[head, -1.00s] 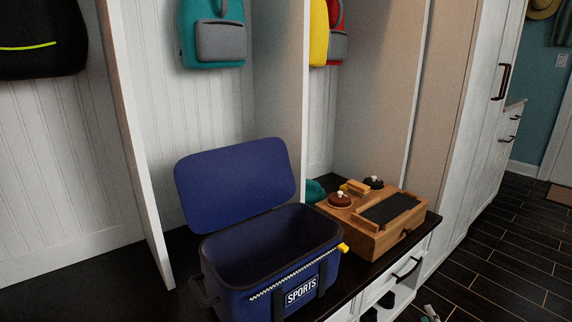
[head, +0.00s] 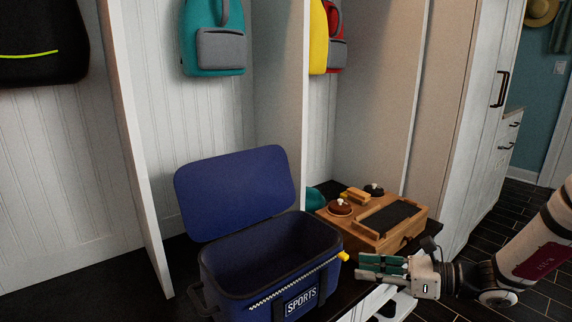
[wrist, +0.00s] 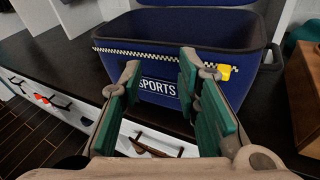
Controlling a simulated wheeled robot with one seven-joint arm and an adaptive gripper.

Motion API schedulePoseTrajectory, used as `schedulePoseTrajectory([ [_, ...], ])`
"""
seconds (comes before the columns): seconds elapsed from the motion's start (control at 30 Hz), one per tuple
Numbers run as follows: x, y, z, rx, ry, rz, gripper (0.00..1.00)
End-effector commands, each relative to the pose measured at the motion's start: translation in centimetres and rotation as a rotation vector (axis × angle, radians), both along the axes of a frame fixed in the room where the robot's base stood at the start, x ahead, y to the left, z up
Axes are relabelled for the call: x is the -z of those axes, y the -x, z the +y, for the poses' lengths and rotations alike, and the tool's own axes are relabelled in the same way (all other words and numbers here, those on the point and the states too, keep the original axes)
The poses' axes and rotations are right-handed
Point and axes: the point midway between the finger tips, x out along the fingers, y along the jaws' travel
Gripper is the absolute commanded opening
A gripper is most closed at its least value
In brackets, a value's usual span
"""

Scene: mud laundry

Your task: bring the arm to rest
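My arm (head: 538,245) reaches in from the right edge of the head view. My gripper (head: 362,268) is at its left end, in front of the bench and to the right of the blue SPORTS bag (head: 262,290). In the wrist view my gripper (wrist: 158,80) has its two green-padded fingers spread apart with nothing between them. The blue bag (wrist: 180,32) stands beyond the fingertips in that view, and its front and yellow zip pull show between and beside them. I cannot tell the exact gap between fingers and bag.
The bag's lid (head: 235,190) stands open. A wooden box (head: 375,222) with a dark panel and knobs sits right of the bag on the dark bench (wrist: 60,55). White drawers (wrist: 85,108) lie below. Backpacks hang above, including a teal one (head: 213,45). Dark floor is at the right.

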Motion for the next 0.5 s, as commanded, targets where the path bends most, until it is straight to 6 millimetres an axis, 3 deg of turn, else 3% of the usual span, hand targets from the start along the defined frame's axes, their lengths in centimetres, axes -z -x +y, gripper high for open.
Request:
schedulePoseTrajectory([
  [0.03, -1.4, 1.4, 1.5, -0.079, 0.065, -0.044, 0.30],
  [0.2, -4.4, 6.4, 5.1, -0.329, 0.258, -0.178, 0.30],
  [0.5, -8.1, 16.1, 8.2, -0.755, 0.576, -0.415, 0.30],
])
